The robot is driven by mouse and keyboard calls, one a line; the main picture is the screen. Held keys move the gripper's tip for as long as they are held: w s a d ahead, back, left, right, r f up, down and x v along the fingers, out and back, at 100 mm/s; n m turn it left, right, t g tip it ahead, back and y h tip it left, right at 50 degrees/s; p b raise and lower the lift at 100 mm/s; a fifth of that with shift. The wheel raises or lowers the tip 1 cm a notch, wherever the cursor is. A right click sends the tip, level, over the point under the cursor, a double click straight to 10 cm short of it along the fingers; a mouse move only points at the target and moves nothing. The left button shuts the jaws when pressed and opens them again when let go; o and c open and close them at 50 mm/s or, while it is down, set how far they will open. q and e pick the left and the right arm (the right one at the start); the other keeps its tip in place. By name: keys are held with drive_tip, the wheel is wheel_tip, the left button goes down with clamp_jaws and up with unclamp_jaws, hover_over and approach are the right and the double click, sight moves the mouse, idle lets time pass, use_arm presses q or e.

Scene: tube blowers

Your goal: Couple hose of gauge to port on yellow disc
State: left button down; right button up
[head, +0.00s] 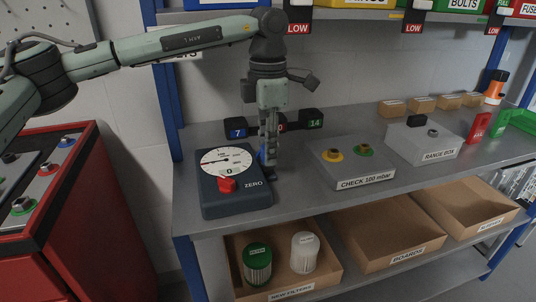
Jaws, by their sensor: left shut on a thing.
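The gauge (209,187) is a dark blue-grey box marked ZERO, with a white dial and a red knob, on the left part of the bench. My left gripper (268,158) points down just right of the gauge's back right side. It is shut on what looks like the gauge's hose, mostly hidden by the fingers; a small blue part shows beside them. The yellow disc (332,156) with a port on it is on top of the grey block (352,178) marked CHECK 100 mbar, to the right of and apart from the gripper. My right gripper is out of view.
The grey RANGE BOX (436,156) stands further right. Numbered dark blocks (237,131) stand behind the gripper. A shelf above holds bins; open trays (385,243) are below. A red cabinet (80,240) is at left.

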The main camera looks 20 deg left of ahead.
use_arm(q)
drive_tip(key=shift+r, duration=0.5)
drive_tip(key=r, duration=0.3)
drive_tip(key=shift+s+r+b, duration=0.25)
drive_tip(key=shift+s+b, duration=0.05)
drive_tip(key=shift+b, duration=0.05)
drive_tip(key=s+d+r+b, duration=0.1)
drive_tip(key=s+r, duration=0.5)
drive_tip(key=s, duration=0.5)
drive_tip(key=shift+r, duration=0.25)
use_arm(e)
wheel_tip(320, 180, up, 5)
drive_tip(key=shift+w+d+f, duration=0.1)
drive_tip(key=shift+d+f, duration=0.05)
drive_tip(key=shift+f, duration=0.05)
use_arm(q)
drive_tip(key=shift+r, duration=0.15)
drive_tip(key=shift+r+p, duration=1.8)
drive_tip(key=shift+r, duration=0.85)
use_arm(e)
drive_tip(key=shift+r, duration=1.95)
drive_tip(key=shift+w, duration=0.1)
